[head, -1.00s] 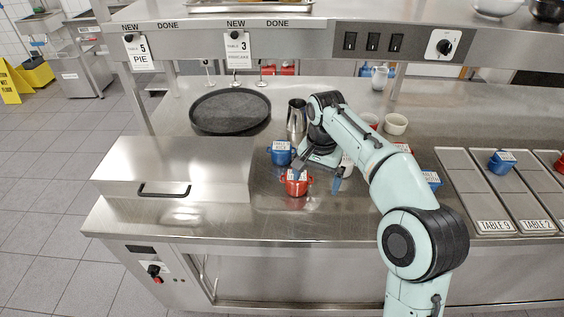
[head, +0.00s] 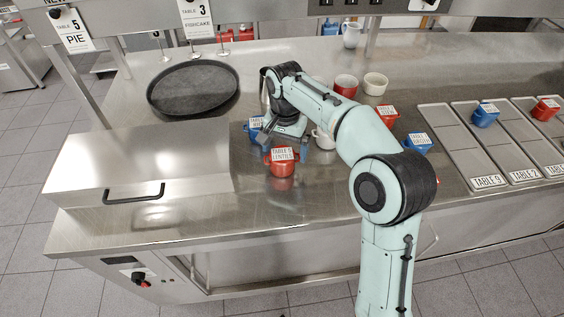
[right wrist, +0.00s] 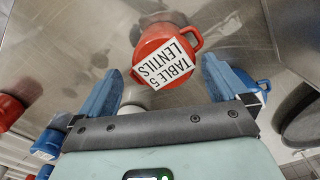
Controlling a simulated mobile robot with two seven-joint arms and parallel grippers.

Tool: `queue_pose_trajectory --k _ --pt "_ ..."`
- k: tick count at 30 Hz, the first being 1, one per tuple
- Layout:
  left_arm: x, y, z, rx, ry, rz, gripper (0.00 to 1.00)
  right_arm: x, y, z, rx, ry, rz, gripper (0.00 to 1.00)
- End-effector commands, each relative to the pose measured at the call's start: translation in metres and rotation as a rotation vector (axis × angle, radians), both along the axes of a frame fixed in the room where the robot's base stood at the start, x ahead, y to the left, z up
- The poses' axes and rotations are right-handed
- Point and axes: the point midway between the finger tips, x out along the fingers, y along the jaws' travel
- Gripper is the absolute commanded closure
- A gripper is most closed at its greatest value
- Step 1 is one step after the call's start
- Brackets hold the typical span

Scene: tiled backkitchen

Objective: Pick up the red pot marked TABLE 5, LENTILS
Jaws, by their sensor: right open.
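The red pot marked TABLE 5, LENTILS (head: 281,168) stands on the steel counter (head: 215,215) left of the middle in the head view. In the right wrist view the same red pot (right wrist: 158,38) shows its white label, with its handle toward the upper right. My right gripper (right wrist: 165,82) is open, its blue-grey fingers apart on either side of the pot's label in that view. The pot is not clasped. In the head view the right gripper (head: 293,148) is just behind the pot, partly hidden by its own arm. My left gripper is not in view.
A blue pot (head: 254,127) stands close behind and left of the red one. A white mug (head: 323,138) is to the right. Other red and blue pots (head: 417,143) stand beyond my arm. A black round tray (head: 193,88) lies behind the steel box (head: 140,160).

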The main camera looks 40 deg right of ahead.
Motion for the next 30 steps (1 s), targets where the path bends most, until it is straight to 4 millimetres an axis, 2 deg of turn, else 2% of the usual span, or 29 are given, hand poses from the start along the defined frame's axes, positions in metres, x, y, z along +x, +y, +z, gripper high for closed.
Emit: queue_pose_trajectory --k 9,19,25,30 --pt "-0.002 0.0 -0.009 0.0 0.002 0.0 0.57 0.002 0.006 -0.045 0.001 0.004 0.001 0.0" --pt "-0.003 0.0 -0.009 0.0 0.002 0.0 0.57 0.002 0.006 -0.05 0.001 0.001 0.001 0.0" --pt "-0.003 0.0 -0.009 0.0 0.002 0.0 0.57 0.002 0.006 -0.05 0.001 0.001 0.001 0.65" --pt "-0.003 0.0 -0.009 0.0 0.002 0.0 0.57 0.002 0.006 -0.05 0.001 -0.001 0.001 0.66"
